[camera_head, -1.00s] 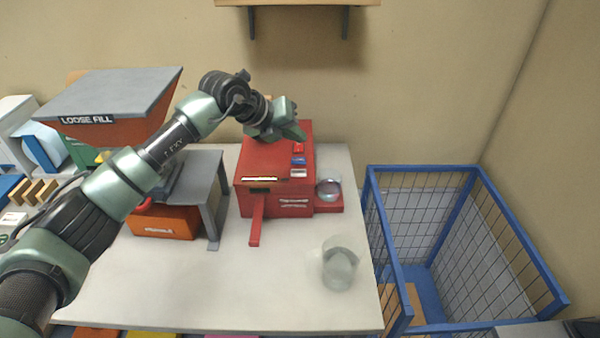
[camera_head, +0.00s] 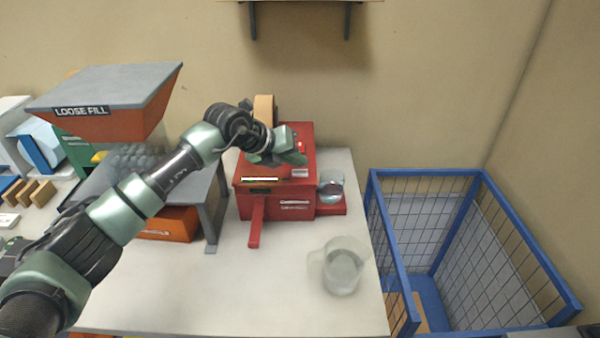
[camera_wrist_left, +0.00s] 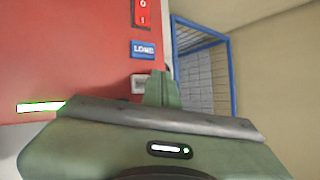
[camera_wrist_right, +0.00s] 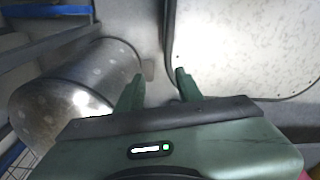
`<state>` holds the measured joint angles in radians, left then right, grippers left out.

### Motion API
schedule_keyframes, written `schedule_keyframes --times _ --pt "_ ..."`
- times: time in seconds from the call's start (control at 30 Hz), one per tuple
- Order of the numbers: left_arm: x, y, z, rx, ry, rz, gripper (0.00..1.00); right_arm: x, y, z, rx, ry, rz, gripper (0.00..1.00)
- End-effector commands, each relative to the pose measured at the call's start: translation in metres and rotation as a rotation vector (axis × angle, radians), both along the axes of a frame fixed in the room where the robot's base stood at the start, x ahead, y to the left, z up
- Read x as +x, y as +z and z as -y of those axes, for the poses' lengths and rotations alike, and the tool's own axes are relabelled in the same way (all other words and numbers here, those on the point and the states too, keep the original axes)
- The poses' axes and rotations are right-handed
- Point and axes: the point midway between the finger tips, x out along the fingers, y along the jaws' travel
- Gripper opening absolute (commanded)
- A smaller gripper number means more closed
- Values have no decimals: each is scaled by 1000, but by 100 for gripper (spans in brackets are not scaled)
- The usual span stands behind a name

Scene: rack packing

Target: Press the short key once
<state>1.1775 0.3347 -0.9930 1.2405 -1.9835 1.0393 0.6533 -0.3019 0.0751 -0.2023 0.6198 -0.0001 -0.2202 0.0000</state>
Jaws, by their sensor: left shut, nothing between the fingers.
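The red machine (camera_head: 275,205) stands on the table. In the left wrist view its top face carries a red 0/1 switch (camera_wrist_left: 142,12), a blue key marked LONG (camera_wrist_left: 143,49) and a pale grey key (camera_wrist_left: 138,84) below it. The grey key's label is mostly hidden by my finger; in the head view this key (camera_head: 300,173) shows just in front of my gripper. My left gripper (camera_head: 303,159) is shut and empty, over the key column, its tips (camera_wrist_left: 160,76) beside the grey key. Contact cannot be told. My right gripper (camera_wrist_right: 157,84) is open and empty.
A glass jar (camera_head: 331,187) sits on the machine's right ledge. A clear pitcher (camera_head: 342,270) stands on the table (camera_head: 210,290) in front. The loose-fill hopper (camera_head: 110,90) is left, a blue wire cage (camera_head: 400,300) right. A tan roll (camera_head: 264,108) rises behind my left wrist.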

Motion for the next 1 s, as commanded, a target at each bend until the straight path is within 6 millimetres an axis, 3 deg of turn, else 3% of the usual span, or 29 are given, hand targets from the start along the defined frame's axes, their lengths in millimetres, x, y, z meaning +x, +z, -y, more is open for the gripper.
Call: schedule_keyframes --times 1.0 --pt "0 0 0 0 0 0 0 2 0 6 -7 -2 3 36"
